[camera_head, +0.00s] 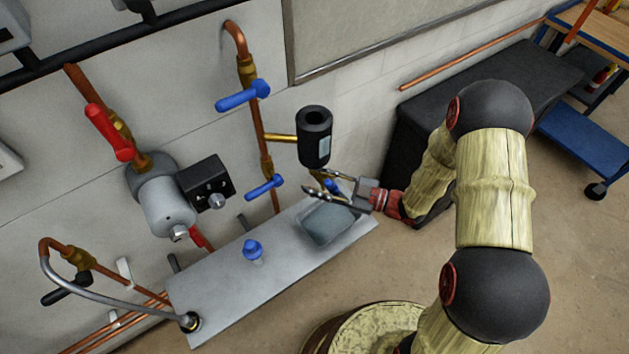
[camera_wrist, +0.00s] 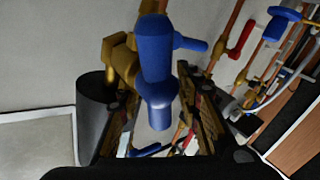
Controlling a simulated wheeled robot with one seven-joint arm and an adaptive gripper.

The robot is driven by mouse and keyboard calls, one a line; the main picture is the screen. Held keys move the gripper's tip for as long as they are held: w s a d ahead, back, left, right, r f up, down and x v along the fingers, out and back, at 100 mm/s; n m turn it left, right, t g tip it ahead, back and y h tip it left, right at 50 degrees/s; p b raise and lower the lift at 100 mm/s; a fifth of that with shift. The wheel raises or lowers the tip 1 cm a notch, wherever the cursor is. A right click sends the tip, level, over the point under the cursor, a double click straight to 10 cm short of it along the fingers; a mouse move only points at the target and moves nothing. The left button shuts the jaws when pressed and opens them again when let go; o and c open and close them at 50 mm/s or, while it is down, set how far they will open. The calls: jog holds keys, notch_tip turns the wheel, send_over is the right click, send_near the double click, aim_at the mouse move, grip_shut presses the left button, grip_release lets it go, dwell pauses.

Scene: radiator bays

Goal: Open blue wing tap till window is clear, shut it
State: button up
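The blue wing tap (camera_head: 332,186) sits just below the black cylinder (camera_head: 313,122), partly hidden by my gripper (camera_head: 317,181). In the wrist view the blue tap (camera_wrist: 157,55) is large, with one wing pointing right and a brass body (camera_wrist: 122,62) behind it. My gripper's fingers stand apart on either side of the tap's lower part; I cannot tell whether they touch it. The window (camera_head: 324,148) is a pale grey-blue panel on the cylinder's side; its contents are too small to read. A grey tray (camera_head: 350,222) lies below the tap.
Two blue-handled valves, upper (camera_head: 243,95) and lower (camera_head: 264,187), are on the copper pipe to the left. A red lever (camera_head: 109,132) is farther left. A blue knob (camera_head: 253,249) stands on the metal shelf (camera_head: 215,290). A black box (camera_head: 490,100) stands behind my arm.

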jog(key=shift+a, duration=0.15)
jog(key=shift+c, duration=0.7)
jog(key=c, duration=0.7)
jog(key=shift+w, duration=0.1)
grip_shut()
